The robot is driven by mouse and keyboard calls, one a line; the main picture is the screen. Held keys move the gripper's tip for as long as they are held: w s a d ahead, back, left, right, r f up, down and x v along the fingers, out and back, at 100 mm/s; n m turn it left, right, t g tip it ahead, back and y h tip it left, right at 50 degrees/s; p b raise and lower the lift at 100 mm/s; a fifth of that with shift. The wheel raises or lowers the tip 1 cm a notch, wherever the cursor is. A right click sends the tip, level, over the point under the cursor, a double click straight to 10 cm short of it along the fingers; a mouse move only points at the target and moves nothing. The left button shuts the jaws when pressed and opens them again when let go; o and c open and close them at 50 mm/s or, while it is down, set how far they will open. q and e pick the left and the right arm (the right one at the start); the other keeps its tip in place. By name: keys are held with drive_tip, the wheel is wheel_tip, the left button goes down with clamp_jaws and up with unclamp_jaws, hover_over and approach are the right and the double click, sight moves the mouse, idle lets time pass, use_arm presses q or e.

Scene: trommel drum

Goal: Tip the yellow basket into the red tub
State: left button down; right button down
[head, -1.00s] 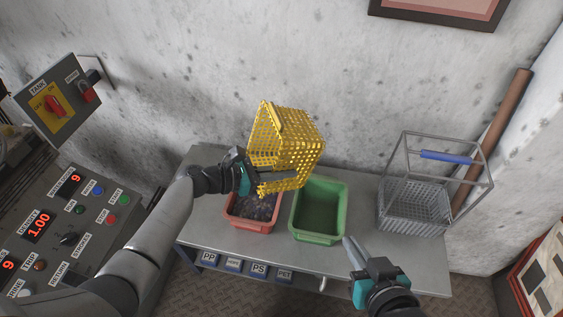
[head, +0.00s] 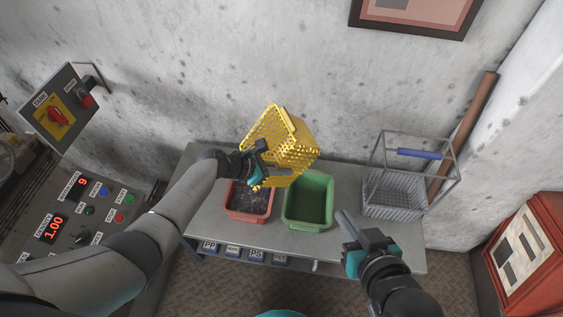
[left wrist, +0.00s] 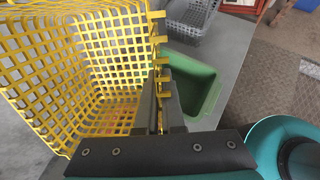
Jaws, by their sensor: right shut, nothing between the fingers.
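The yellow basket (head: 297,148) is tilted on its side in the air above the red tub (head: 247,217). It also fills the left of the left wrist view (left wrist: 95,75), where its lattice inside looks empty. My left gripper (head: 285,173) is shut on the basket's rim; in the left wrist view its fingers (left wrist: 158,105) clamp a yellow strip. The red tub stands on the bench and holds dark bits; the basket and gripper hide its back edge. My right gripper (head: 343,218) is shut and empty, in front of the bench, right of the green tub.
The green tub (head: 308,205), empty, stands right beside the red tub on the grey bench (head: 345,237). A grey wire basket (head: 397,195) with a blue handle stands on the bench's right end. A control panel (head: 75,222) is at left, a red cabinet (head: 535,245) at right.

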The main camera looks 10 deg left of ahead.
use_arm(q)
drive_tip(key=p, duration=0.1)
drive_tip(key=g+y+p, duration=0.1)
drive_tip(key=p, duration=0.1)
drive_tip(key=shift+w+d+r, duration=0.2)
drive_tip(key=shift+d+r, duration=0.1)
drive_tip(key=shift+d, duration=0.1)
drive_tip(key=shift+w+d+f+g+y+p, duration=0.15)
drive_tip(key=shift+f+g+y+p, duration=0.2)
drive_tip(key=shift+y+p, duration=0.4)
drive_tip(key=shift+r+g+y+p, duration=0.1)
drive_tip(key=shift+g+y+p, duration=0.15)
drive_tip(key=shift+y+p, duration=0.35)
drive_tip(key=shift+d+f+g+y, duration=0.15)
drive_tip(key=shift+f+g+y, duration=0.2)
drive_tip(key=shift+y, duration=0.6)
drive_tip(key=shift+f+g+y+b, duration=0.2)
drive_tip(key=shift+g+y+b, duration=0.15)
drive_tip(key=shift+b, duration=0.25)
drive_tip(key=shift+r+g+y+b, duration=0.15)
drive_tip(key=shift+g+y+b, duration=0.2)
drive_tip(key=shift+y, duration=0.2)
drive_tip(key=shift+a+r+g+y+b, duration=0.1)
drive_tip(key=shift+a+g+y+b, duration=0.15)
drive_tip(key=shift+y+b, duration=0.45)
drive_tip(key=shift+a+r, duration=0.1)
drive_tip(key=shift+r, duration=0.15)
drive_tip(key=shift+s, duration=0.2)
